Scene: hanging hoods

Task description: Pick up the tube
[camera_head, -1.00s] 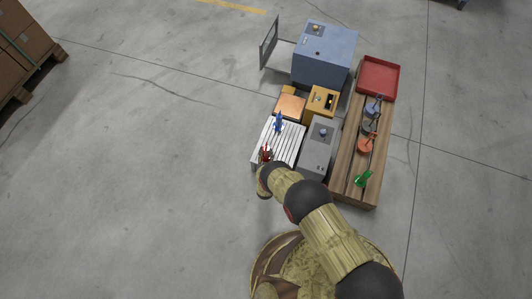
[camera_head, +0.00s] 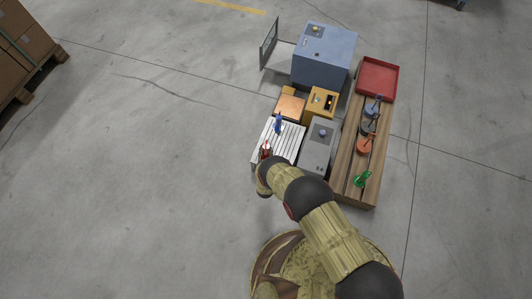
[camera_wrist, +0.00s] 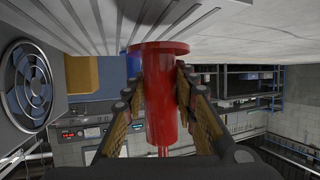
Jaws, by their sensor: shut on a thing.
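A red tube (camera_wrist: 160,100) with a wide flange at its far end fills the middle of the wrist view. My gripper (camera_wrist: 158,82) is shut on it, with one finger on each side of its body. In the head view the red tube (camera_head: 266,148) shows small at the near left corner of the white slatted rack (camera_head: 289,148), partly hidden by my wrist. In the wrist view the flange is close to the slats; I cannot tell whether they touch.
A blue piece (camera_head: 278,125) stands on the rack's far part. A grey box (camera_head: 317,151) is right of the rack, with a wooden bench (camera_head: 352,188) beyond. A yellow box (camera_head: 321,98) and blue-grey cabinet (camera_head: 323,57) stand behind.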

